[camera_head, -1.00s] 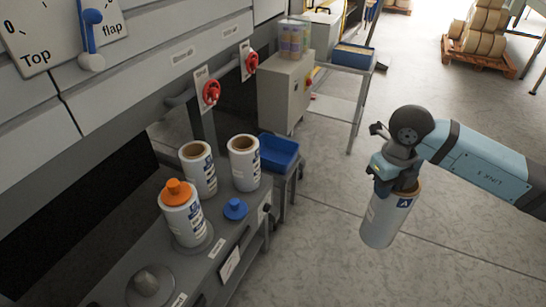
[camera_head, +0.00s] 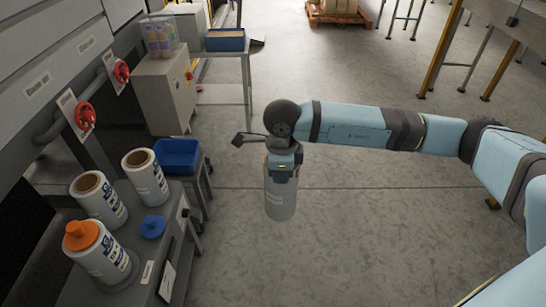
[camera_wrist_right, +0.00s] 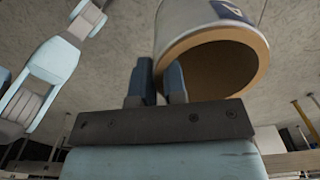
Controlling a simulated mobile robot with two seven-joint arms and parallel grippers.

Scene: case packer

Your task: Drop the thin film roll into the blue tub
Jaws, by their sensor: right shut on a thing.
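The thin film roll (camera_head: 281,200) is a pale cylinder with a wide brown core. My right gripper (camera_head: 284,167) is shut on its upper end, and the roll hangs upright above the floor. In the right wrist view the roll (camera_wrist_right: 185,17) shows its open core, with the fingers (camera_wrist_right: 158,82) at its rim, one against the opening and one outside. The blue tub (camera_head: 178,157) stands left of the held roll, apart from it, at the end of the grey bench. It looks empty. My left gripper is out of view.
Two film rolls (camera_head: 99,199) (camera_head: 147,178), a roll with an orange plug (camera_head: 100,254) and a blue plug (camera_head: 152,227) stand on the bench (camera_head: 133,285). A grey cabinet (camera_head: 165,95) and a shelf cart (camera_head: 228,56) stand behind the tub. Floor around the roll is clear.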

